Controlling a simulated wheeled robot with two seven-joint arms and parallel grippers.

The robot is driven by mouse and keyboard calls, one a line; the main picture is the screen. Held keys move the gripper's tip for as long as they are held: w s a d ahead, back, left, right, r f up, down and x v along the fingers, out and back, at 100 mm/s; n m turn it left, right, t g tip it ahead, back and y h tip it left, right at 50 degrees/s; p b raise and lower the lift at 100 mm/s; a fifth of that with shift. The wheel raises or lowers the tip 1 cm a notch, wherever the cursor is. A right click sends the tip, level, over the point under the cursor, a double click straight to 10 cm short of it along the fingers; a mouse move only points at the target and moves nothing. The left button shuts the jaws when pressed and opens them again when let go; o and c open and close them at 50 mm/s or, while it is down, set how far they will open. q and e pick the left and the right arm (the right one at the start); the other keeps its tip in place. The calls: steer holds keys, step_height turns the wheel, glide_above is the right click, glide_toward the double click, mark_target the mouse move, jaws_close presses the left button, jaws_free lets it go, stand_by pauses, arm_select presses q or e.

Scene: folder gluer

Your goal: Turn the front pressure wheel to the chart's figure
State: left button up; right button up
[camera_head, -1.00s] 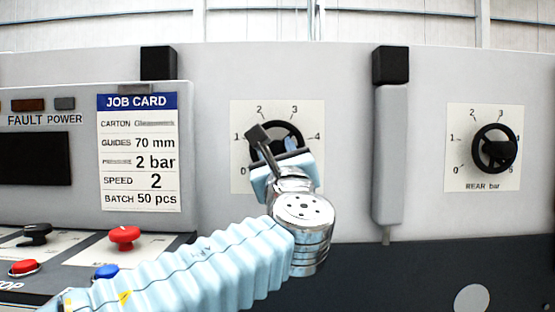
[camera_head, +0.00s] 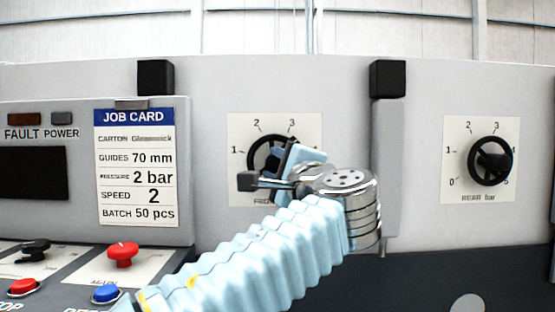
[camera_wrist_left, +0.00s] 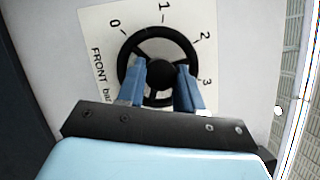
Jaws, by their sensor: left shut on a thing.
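The front pressure wheel (camera_head: 262,152) is a black spoked handwheel on a white scale plate (camera_head: 240,125). In the left wrist view the wheel (camera_wrist_left: 128,62) shows nearly whole beside the figures 0 to 3 and the word FRONT. My left gripper (camera_head: 284,160) is shut on the wheel; its blue fingers (camera_wrist_left: 161,88) lie over the wheel's face on either side of the hub. The gripper and wrist hide the right and lower parts of the wheel and plate in the head view. I cannot make out a pointer. The job card (camera_head: 136,165) reads 2 bar. My right gripper is not in view.
The rear pressure wheel (camera_head: 490,161) sits on its own plate at the right. A grey upright bar with a black cap (camera_head: 388,79) stands between the plates. A control desk with a red knob (camera_head: 123,253) and push buttons is at lower left.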

arm_select(q)
steer(key=n+g, duration=0.1)
steer(key=n, duration=0.2)
steer(key=n+g+h+p, duration=0.1)
steer(key=n, duration=0.2)
steer(key=n+g+h+p, duration=0.1)
steer(key=n, duration=0.2)
steer(key=shift+r+n+g, duration=0.2)
steer(key=shift+n+g, duration=0.1)
steer(key=shift+n, duration=0.1)
steer(key=shift+a+n+g+h, duration=0.1)
steer(key=shift+n+g+h, duration=0.2)
steer(key=shift+n+h, duration=0.7)
steer(key=n+h, duration=0.1)
steer(key=n, duration=0.2)
steer(key=shift+a+g, duration=0.1)
steer(key=shift+g, duration=0.2)
steer(key=n+h+b, duration=0.1)
steer(key=n+h, duration=0.2)
steer(key=shift+a+n, duration=0.1)
steer(key=shift+n, duration=0.3)
